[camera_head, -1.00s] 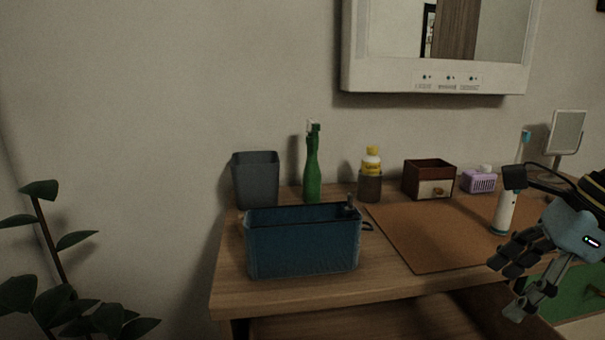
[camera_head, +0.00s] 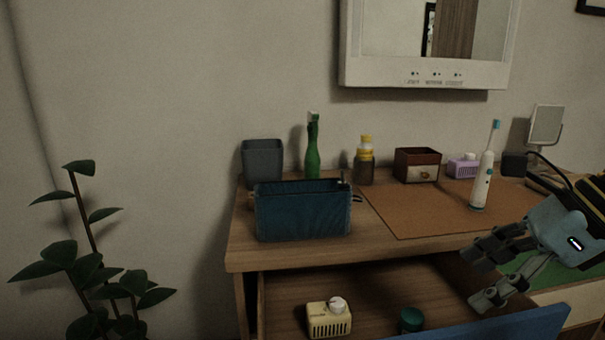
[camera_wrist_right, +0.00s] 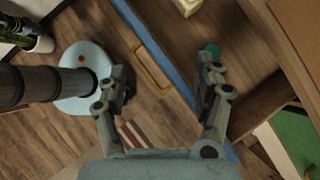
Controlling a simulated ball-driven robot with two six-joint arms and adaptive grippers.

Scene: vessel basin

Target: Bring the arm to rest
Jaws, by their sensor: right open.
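My right gripper (camera_head: 482,273) is at the right of the head view, in front of the table edge and over the open drawer. Its fingers are apart and nothing is between them. In the right wrist view the open fingers (camera_wrist_right: 160,100) straddle the blue drawer front (camera_wrist_right: 155,50) as seen from above; whether they touch it cannot be told. My left gripper is not in view.
The open drawer (camera_head: 290,300) holds a cream box (camera_head: 329,321) and a green round thing (camera_head: 411,320). A plant (camera_head: 75,255) is at left.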

